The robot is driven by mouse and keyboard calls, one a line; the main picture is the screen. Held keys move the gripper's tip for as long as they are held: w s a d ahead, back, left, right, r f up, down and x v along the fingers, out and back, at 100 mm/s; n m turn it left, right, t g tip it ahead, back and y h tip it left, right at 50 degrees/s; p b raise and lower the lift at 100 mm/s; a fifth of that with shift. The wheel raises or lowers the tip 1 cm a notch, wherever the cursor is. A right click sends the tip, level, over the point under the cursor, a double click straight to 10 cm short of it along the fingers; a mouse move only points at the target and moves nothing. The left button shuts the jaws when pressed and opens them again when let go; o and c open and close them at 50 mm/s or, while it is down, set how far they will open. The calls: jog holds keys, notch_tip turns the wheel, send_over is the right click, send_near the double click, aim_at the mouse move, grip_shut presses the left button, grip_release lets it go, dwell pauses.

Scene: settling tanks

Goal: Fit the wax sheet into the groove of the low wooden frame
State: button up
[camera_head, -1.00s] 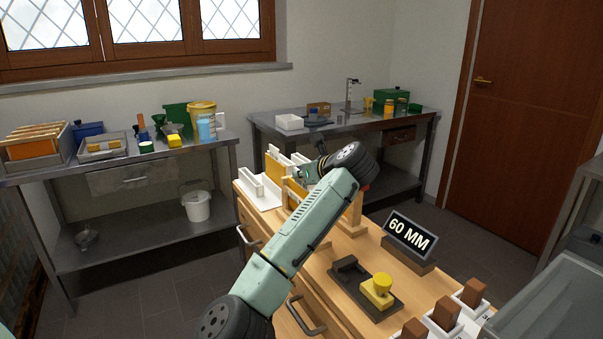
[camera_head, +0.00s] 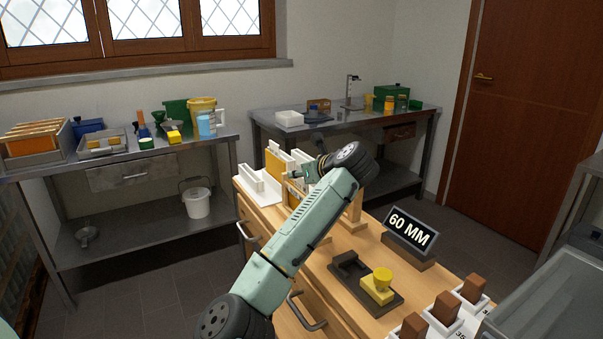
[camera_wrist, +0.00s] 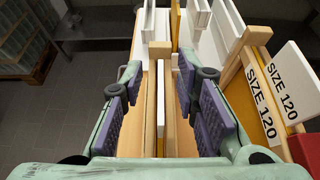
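In the wrist view my gripper (camera_wrist: 164,105) is open, with one purple-padded finger on each side of upright light-wood parts (camera_wrist: 150,110). A thin pale strip with an orange lower end (camera_wrist: 160,115) stands between the fingers; I cannot tell if it is the wax sheet's edge. Neither pad visibly touches it. In the head view a yellow-orange sheet (camera_head: 293,194) stands upright beside my gripper, partly hidden by my arm. Another yellow-orange sheet (camera_head: 275,166) stands in the white rack (camera_head: 252,184) behind. The low frame's groove cannot be made out.
A wooden stand marked SIZE 120 (camera_wrist: 258,95) is close on the right in the wrist view. On the wooden cabinet are a 60 MM sign (camera_head: 409,231), a dark tray (camera_head: 352,270) with a yellow piece (camera_head: 378,287), and brown blocks in white holders (camera_head: 445,309).

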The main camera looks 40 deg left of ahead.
jog(key=shift+d+f, duration=0.1)
jog(key=shift+f, duration=0.1)
jog(key=v, duration=1.2)
jog(key=shift+r, duration=0.15)
